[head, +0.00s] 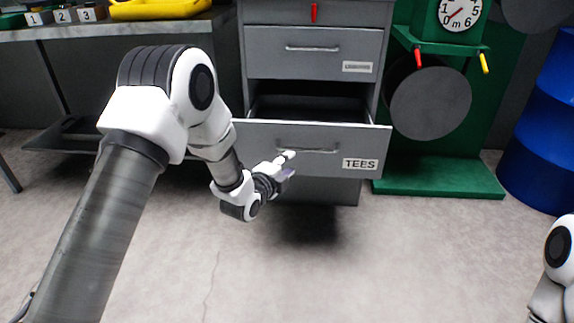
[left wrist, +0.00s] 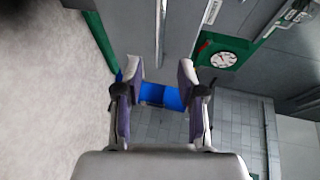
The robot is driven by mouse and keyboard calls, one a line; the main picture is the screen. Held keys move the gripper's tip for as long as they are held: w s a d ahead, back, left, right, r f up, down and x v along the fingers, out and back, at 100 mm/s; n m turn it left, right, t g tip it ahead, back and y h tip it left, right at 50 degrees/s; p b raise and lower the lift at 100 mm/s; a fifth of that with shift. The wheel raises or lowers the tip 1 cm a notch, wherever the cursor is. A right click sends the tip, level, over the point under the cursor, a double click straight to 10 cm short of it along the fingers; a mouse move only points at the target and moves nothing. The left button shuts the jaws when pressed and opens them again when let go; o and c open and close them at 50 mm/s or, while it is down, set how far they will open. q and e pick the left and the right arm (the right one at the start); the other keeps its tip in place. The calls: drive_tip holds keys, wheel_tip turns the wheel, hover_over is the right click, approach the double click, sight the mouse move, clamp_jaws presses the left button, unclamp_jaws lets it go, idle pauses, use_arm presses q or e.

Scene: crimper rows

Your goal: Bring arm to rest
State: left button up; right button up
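My left arm reaches from the left in the head view. Its gripper (head: 288,165) is in front of the pulled-out drawer labelled TEES (head: 345,139), close to the drawer's handle (head: 308,151). In the left wrist view the left gripper's two fingers (left wrist: 160,85) stand apart with nothing between them. Whether a finger touches the handle cannot be told. Of my right arm only a white and black part shows at the lower right edge of the head view; its gripper is out of view.
The grey cabinet has a closed upper drawer (head: 312,52). A workbench (head: 110,28) with numbered blocks (head: 63,16) and a yellow tray (head: 160,9) is at the upper left. A green stand (head: 440,182) with a dial (head: 459,12) and a blue barrel (head: 540,125) are at right. The floor in front is clear.

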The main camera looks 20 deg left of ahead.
idle(0.3)
use_arm(q)
drive_tip(key=s+d+f+n+g, duration=0.1)
drive_tip(key=s+f+g, duration=0.2)
drive_tip(key=s+f, duration=0.65)
drive_tip(key=s+f+n+g, duration=0.2)
drive_tip(key=s+f+g, duration=0.35)
drive_tip(key=f, duration=0.75)
drive_tip(key=s+f+n+g+y, duration=0.1)
drive_tip(key=s+f+n+g, duration=0.15)
drive_tip(key=s, duration=0.55)
drive_tip(key=s+f+n+g, duration=0.15)
drive_tip(key=s+n, duration=0.25)
drive_tip(key=s, duration=0.5)
drive_tip(key=s+f+n+g+y, duration=0.1)
drive_tip(key=s+f+n+g, duration=0.15)
drive_tip(key=s, duration=0.55)
drive_tip(key=s+n, duration=0.4)
drive_tip(key=n, duration=0.1)
wheel_tip(320, 180, up, 34)
drive_tip(key=n+p, duration=0.1)
drive_tip(key=p, duration=3.2)
drive_tip(key=shift+a+n+g+p, duration=0.4)
